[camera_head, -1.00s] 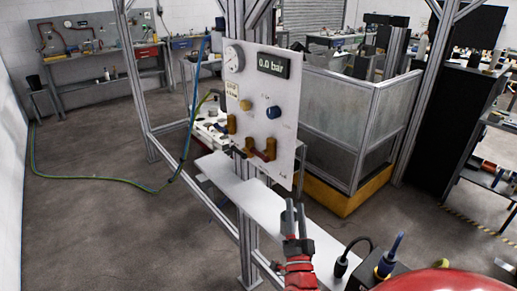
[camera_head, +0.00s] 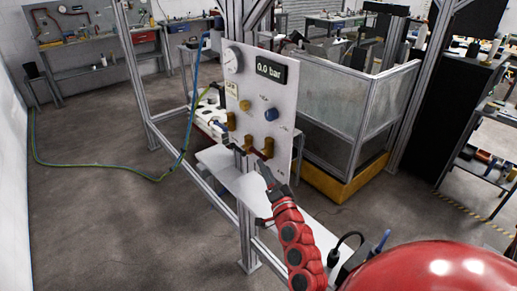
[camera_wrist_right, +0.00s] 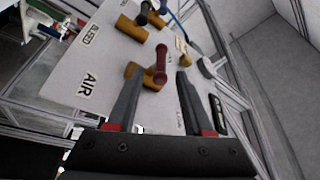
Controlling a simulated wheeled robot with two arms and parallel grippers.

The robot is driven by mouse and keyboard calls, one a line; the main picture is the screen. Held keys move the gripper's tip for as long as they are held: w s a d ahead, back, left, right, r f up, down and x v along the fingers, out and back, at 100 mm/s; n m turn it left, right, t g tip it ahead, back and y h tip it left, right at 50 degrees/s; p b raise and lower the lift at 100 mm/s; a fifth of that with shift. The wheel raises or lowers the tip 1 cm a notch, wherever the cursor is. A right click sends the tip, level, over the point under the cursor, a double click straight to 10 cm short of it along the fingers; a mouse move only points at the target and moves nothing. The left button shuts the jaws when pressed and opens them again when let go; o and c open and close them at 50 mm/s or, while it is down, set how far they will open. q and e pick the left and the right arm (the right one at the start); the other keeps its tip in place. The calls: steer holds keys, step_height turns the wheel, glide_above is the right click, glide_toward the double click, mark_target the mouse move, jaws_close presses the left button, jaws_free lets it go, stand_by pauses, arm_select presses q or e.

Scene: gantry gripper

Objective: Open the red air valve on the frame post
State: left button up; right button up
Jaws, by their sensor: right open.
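The red air valve has a dark red lever (camera_wrist_right: 160,62) on a brass body (camera_wrist_right: 134,72), next to the "AIR" label in the right wrist view. In the head view the valve's red lever (camera_head: 257,153) is low on the white panel (camera_head: 283,105) on the frame post. My right gripper (camera_wrist_right: 160,76) is open, with its fingertips either side of the lever's end; contact cannot be told. In the head view my right gripper (camera_head: 251,161) is just below the valve and partly covers it. The pressure display (camera_head: 271,68) reads 0.0 bar. My left gripper is not in view.
A dark-handled valve (camera_wrist_right: 144,10) is near the red one. A white shelf (camera_head: 232,176) lies below the panel.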

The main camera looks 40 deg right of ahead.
mark_target(259, 152)
steer(key=p+x, duration=0.1)
steer(key=x, duration=0.5)
steer(key=shift+w+d+r, duration=0.1)
steer(key=shift+w+d, duration=0.05)
steer(key=shift+w, duration=0.2)
jaws_close()
